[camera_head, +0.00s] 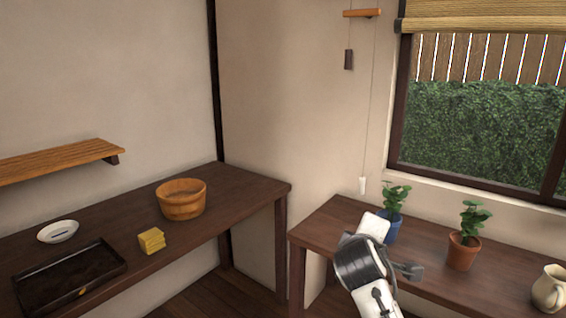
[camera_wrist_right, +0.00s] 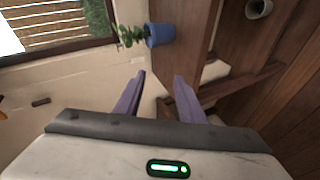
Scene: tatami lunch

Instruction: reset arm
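My right gripper (camera_head: 412,270) shows in the head view over the front edge of the right table, in front of the potted plants. In the right wrist view its two purple fingers (camera_wrist_right: 159,76) stand apart with nothing between them, so it is open. The blue pot with a plant (camera_head: 393,228) is partly hidden behind my right arm; it also shows beyond the fingers in the right wrist view (camera_wrist_right: 160,35). My left gripper is in neither view.
The right table (camera_head: 335,228) also holds a terracotta potted plant (camera_head: 463,250) and a beige jug (camera_head: 549,290). The left table (camera_head: 235,195) bears a wooden tub (camera_head: 181,200), yellow block stack (camera_head: 151,240), white dish (camera_head: 58,231) and dark tray (camera_head: 110,263). A floor gap separates the tables.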

